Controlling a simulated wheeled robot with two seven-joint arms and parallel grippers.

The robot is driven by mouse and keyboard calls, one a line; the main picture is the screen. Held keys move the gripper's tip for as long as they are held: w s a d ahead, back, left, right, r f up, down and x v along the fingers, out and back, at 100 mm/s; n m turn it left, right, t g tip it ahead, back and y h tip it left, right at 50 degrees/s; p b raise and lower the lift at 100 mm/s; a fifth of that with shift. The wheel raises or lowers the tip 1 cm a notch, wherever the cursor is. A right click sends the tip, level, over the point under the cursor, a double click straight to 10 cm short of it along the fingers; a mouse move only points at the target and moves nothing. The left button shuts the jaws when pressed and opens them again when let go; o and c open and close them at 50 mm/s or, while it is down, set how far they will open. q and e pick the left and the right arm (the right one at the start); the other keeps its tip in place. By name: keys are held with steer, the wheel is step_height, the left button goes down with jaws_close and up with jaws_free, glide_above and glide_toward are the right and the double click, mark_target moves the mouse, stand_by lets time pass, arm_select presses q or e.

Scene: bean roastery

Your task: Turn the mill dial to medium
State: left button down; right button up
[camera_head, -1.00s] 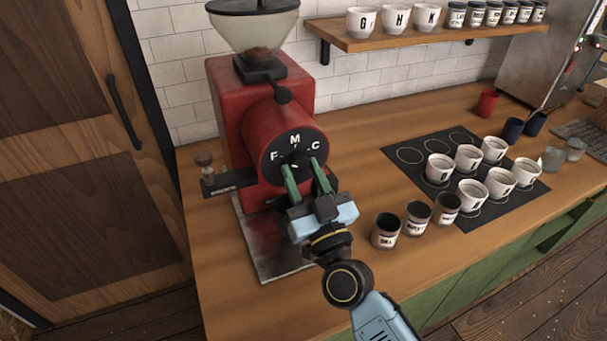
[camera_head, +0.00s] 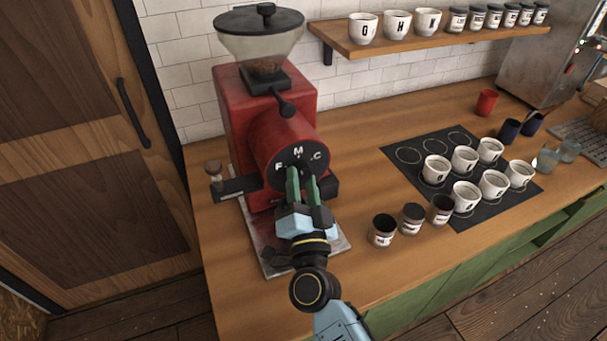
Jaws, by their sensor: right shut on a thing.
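The red mill (camera_head: 238,110) stands on the counter against the tiled wall, with a glass hopper (camera_head: 262,38) on top. Its round black dial face (camera_head: 298,153) faces me and bears the letters F, M and C, with M at the top. My right gripper (camera_head: 303,178) reaches up from below, its green fingers close together at the middle of the dial. It is shut on the dial's knob, which the fingers hide. I cannot see which letter the knob points to. My left gripper is not in view.
Several white cups (camera_head: 465,160) stand on a black mat (camera_head: 398,143) at the right. Three dark jars (camera_head: 411,217) stand near the mill's metal base plate (camera_head: 332,243). A wall shelf (camera_head: 340,37) holds cups and jars. Bare counter lies between mill and mat.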

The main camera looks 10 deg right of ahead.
steer(key=shift+a+r+m+g+h+p, duration=0.1)
steer(key=shift+m+g+h+p, duration=0.2)
steer(key=shift+m+p, duration=0.45)
steer(key=shift+r+m+g+h+p, duration=0.1)
steer(key=shift+m+g+h+p, duration=0.2)
steer(key=shift+m, duration=0.85)
steer(key=shift+f, duration=0.1)
steer(key=o, duration=1)
steer(key=v, duration=1.3)
steer(key=shift+s+p, duration=0.25)
steer(key=shift+p, duration=0.1)
steer(key=shift+a, duration=0.1)
